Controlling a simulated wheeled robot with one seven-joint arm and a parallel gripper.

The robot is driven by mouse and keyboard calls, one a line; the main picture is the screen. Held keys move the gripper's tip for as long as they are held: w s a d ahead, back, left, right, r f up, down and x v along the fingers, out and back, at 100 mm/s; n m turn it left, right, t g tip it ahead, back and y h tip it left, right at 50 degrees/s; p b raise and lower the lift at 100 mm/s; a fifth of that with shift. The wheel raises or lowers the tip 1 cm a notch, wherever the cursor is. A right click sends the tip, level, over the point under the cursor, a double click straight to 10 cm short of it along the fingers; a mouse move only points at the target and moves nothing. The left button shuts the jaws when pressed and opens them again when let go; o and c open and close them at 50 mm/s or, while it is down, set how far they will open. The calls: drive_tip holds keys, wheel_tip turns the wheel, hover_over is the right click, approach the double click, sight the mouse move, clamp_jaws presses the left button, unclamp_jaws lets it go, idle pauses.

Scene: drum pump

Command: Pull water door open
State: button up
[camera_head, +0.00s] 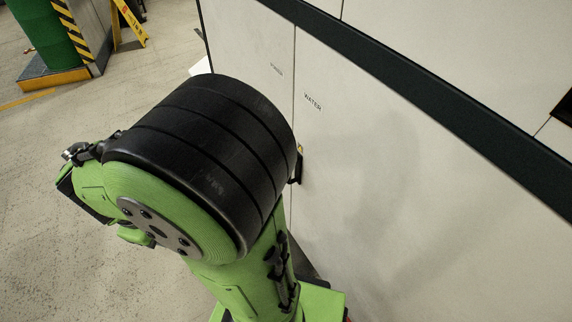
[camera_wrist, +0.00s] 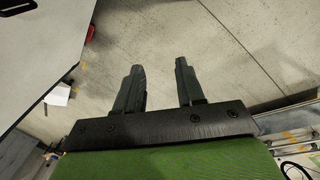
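The water door (camera_head: 400,200) is a pale flat panel with the label WATER near its upper left corner. It looks shut, flush along the vertical seam at its left edge. A small black handle (camera_head: 298,166) shows at that seam, partly hidden by my arm. In the wrist view my gripper (camera_wrist: 158,65) is open, its two dark fingers apart with only bare floor seen between them. My gripper cannot be made out in the head view. A pale panel surface (camera_wrist: 40,45) lies left of the fingers, not touching them.
Another pale panel (camera_head: 248,50) with a small label adjoins the door on the left. A dark band (camera_head: 420,80) runs above the door. A green drum-like object (camera_head: 45,35) and a yellow floor sign (camera_head: 130,22) stand at the upper left. The concrete floor (camera_head: 60,240) at left is clear.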

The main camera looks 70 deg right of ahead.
drive_tip(key=s+d+f+n+g+h+b, duration=0.3)
drive_tip(key=d+f+g+h, duration=0.15)
drive_tip(key=d+f, duration=0.5)
drive_tip(key=s+d+f+n+g+h+b, duration=0.25)
drive_tip(key=d+f+g+h, duration=0.2)
drive_tip(key=d+f, duration=0.5)
drive_tip(key=s+d+n+h+b, duration=0.1)
drive_tip(key=s+d, duration=0.2)
drive_tip(key=d, duration=0.3)
drive_tip(key=s+d+f+n+h+b, duration=0.1)
drive_tip(key=s+d+n+b, duration=0.1)
drive_tip(key=d, duration=0.4)
drive_tip(key=s+d+n+g+h+b, duration=0.1)
drive_tip(key=s+d+n+h, duration=0.1)
drive_tip(key=s+d, duration=0.2)
drive_tip(key=shift+s+d+f+n, duration=0.1)
drive_tip(key=shift+d+n, duration=0.05)
drive_tip(key=shift+d, duration=0.4)
drive_tip(key=shift+s+d+f+n, duration=0.1)
drive_tip(key=shift+d, duration=0.4)
drive_tip(key=shift+w, duration=0.1)
drive_tip(key=shift+c, duration=0.3)
clamp_jaws()
